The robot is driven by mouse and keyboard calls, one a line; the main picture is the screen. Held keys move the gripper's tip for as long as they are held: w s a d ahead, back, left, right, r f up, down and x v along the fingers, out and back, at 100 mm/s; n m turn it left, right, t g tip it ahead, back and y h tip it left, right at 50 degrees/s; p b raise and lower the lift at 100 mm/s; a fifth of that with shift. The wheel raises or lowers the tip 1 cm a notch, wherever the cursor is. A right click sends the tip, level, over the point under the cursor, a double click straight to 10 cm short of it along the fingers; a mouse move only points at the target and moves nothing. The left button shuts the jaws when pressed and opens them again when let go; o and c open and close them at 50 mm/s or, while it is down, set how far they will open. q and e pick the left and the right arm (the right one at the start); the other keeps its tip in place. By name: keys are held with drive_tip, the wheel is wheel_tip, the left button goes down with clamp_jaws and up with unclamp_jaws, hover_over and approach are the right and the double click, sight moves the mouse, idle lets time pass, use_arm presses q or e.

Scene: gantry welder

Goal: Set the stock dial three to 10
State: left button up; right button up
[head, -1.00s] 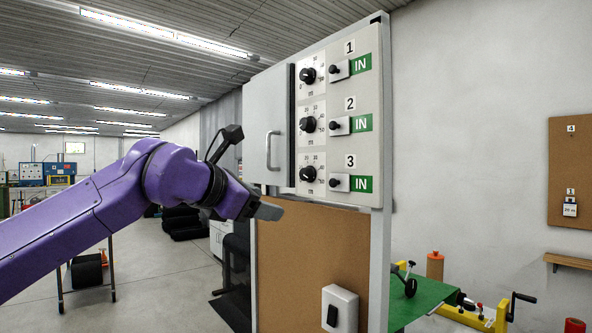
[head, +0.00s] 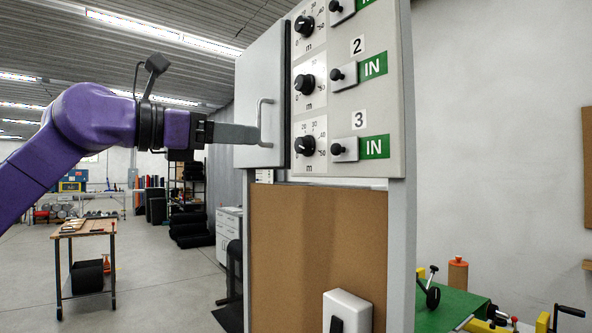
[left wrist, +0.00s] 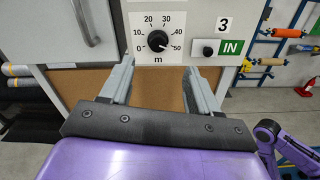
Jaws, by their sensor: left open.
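Stock dial three is a black knob (head: 305,146) on a white plate, the lowest dial on the grey panel, beside the label 3. In the left wrist view the knob (left wrist: 158,41) sits on a scale from 0 to 50 m; its white mark seems to point lower right, near 50. My left gripper (head: 240,133) is level with the dial, left of it in the head view, its grey fingers in front of the cabinet door. In the left wrist view the gripper (left wrist: 159,67) is open and empty, the dial ahead between its fingertips, apart from them. My right gripper is not visible.
A door handle (head: 264,122) is close to my left fingers in the head view. Dial two (head: 304,84) is above dial three; a small black knob (head: 337,149) and green IN label (head: 375,147) are to its right. A brown board (head: 315,235) is below.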

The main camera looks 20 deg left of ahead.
sight(298, 146)
use_arm(q)
drive_tip(key=p+x, duration=0.1)
drive_tip(key=x, duration=0.2)
drive_tip(key=p+x, duration=0.1)
drive_tip(key=x, duration=0.3)
drive_tip(key=p+x, duration=0.1)
drive_tip(key=x, duration=0.2)
drive_tip(key=shift+w+d+f+p, duration=0.1)
drive_tip(key=shift+w+f+p, duration=0.25)
drive_tip(key=shift+f+p, duration=0.05)
drive_tip(key=shift+w+d+f, duration=0.15)
drive_tip(key=shift+w, duration=0.25)
drive_tip(key=shift+s, duration=0.1)
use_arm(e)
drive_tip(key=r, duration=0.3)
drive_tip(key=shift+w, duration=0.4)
use_arm(q)
drive_tip(key=c, duration=1)
drive_tip(key=shift+c, duration=0.2)
